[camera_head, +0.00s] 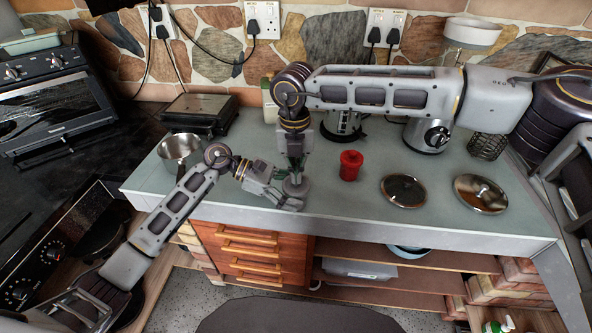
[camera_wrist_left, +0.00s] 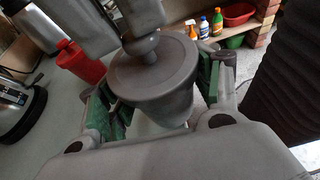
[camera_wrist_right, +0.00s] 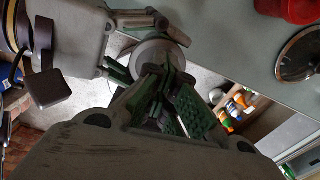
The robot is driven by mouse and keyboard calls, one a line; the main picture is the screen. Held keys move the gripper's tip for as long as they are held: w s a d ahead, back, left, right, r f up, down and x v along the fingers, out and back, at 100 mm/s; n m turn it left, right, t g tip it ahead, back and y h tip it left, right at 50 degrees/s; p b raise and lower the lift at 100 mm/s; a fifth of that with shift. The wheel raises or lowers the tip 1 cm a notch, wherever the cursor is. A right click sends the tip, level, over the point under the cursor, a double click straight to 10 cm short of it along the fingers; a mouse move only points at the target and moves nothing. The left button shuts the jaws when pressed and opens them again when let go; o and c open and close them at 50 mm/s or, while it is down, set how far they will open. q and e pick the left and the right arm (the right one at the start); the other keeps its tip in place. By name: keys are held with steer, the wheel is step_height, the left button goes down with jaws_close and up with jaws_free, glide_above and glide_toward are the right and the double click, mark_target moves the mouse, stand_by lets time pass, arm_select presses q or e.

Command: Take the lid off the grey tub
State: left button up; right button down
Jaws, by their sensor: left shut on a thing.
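The grey tub (camera_head: 292,203) stands upright near the front edge of the worktop. Its round grey lid (camera_wrist_left: 150,72) is on top, with a ball knob (camera_wrist_left: 143,44) in the middle. My left gripper (camera_head: 285,195) is shut around the tub's body, with a green-padded finger on each side in the left wrist view. My right gripper (camera_head: 295,168) points down from above, its fingertips close to the knob. Its green-padded fingers look apart in the right wrist view (camera_wrist_right: 172,95). They hide the knob there, so I cannot tell whether they touch it.
A red pot (camera_head: 350,166) stands right of the tub, with two round pan lids (camera_head: 404,190) (camera_head: 481,193) further right. A steel saucepan (camera_head: 181,150) is at left. A kettle (camera_head: 341,125) stands behind. The worktop's front edge (camera_head: 400,233) is close to the tub.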

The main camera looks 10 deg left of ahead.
steer(key=c, duration=2.2)
jaws_free()
steer(key=shift+a+r, duration=0.1)
steer(key=o, duration=0.5)
steer(key=shift+r, duration=0.15)
steer(key=shift+r, duration=5.9)
steer(key=shift+a+f, duration=0.1)
